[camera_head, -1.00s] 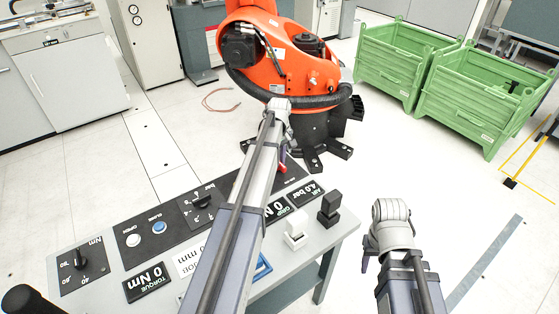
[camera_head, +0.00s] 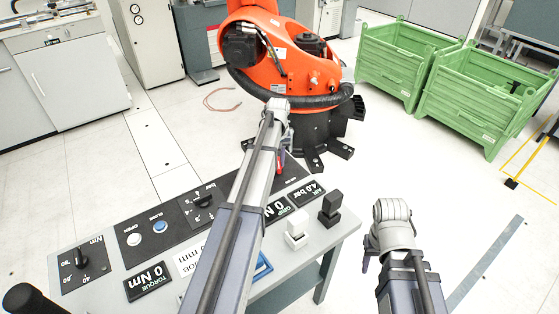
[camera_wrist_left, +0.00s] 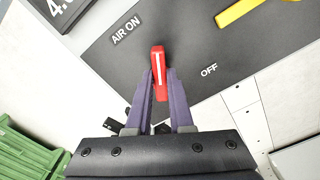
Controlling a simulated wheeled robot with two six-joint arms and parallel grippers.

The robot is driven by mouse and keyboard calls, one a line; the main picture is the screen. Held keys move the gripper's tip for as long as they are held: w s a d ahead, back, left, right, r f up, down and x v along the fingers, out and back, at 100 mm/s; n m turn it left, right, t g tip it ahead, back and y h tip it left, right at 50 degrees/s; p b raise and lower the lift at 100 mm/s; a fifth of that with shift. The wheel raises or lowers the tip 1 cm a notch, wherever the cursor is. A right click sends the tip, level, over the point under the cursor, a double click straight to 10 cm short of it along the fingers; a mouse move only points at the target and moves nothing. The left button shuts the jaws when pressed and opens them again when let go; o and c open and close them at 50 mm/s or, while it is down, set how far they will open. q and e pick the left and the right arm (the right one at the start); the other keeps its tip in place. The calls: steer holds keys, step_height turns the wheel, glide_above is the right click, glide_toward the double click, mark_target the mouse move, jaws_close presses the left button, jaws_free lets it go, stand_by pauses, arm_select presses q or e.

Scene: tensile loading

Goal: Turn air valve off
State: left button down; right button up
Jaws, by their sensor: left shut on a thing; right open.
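The air valve's red handle (camera_wrist_left: 158,72) with a white line sits on a dark panel (camera_wrist_left: 190,40) in the left wrist view. It lies between the label "AIR ON" (camera_wrist_left: 127,29) at its upper left and the label "OFF" (camera_wrist_left: 209,70) at its right. My left gripper (camera_wrist_left: 160,82) is shut on the red handle. In the head view my left gripper (camera_head: 281,160) is at the back right of the console and mostly hidden by its own arm; a bit of red shows there. My right gripper (camera_head: 369,258) is open and empty, right of the console.
The grey console (camera_head: 215,245) carries knobs, two buttons and displays; one (camera_head: 312,189) reads "AIR 4.0 bar". A white block (camera_head: 296,230) and a black block (camera_head: 329,210) stand at its right end. A yellow bar (camera_wrist_left: 240,11) is on the panel. An orange robot (camera_head: 275,60) stands behind.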

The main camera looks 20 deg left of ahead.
arm_select(q)
steer(key=m, duration=0.6)
steer(key=shift+s+a, duration=0.1)
steer(key=shift+a, duration=0.3)
steer(key=m, duration=0.5)
steer(key=shift+a+m, duration=0.35)
steer(key=shift+m, duration=0.05)
steer(key=c, duration=0.8)
jaws_free()
step_height(320, 180, up, 8)
steer(key=p, duration=0.7)
steer(key=shift+p, duration=0.4)
